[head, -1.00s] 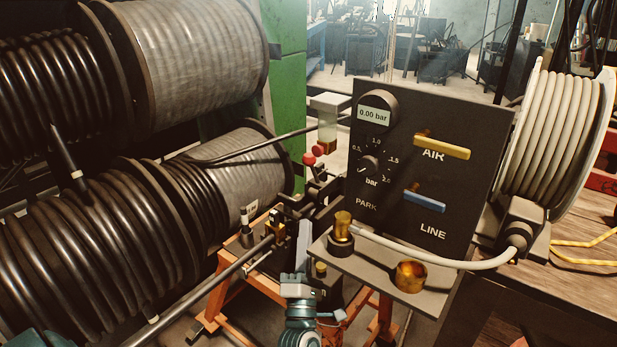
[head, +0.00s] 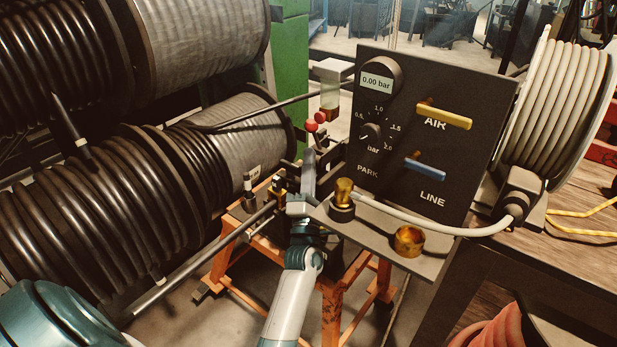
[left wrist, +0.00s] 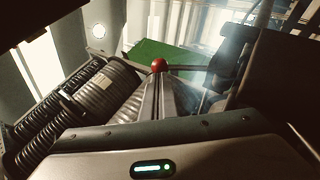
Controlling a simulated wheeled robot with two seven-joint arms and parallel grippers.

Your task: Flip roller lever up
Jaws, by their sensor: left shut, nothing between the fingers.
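Two red ball knobs show in the head view, one at the lower left (head: 311,126) and one just above and right of it (head: 320,117); I cannot tell which belongs to the roller lever. My left gripper (head: 309,158) is shut and empty, its fingers pointing up and away just below the lower knob. In the left wrist view one red knob (left wrist: 158,65) shows right at the tips of the shut fingers (left wrist: 158,82); I cannot tell whether they touch it. The lever's stem is mostly hidden behind the fingers. My right gripper is not in view.
A dark control panel (head: 462,185) with a 0.00 bar display stands close on the right. A shelf with brass fittings (head: 409,240) juts out below it. A steel rod (head: 200,262) and black hose reels (head: 110,215) lie left. An orange stand (head: 332,312) is below.

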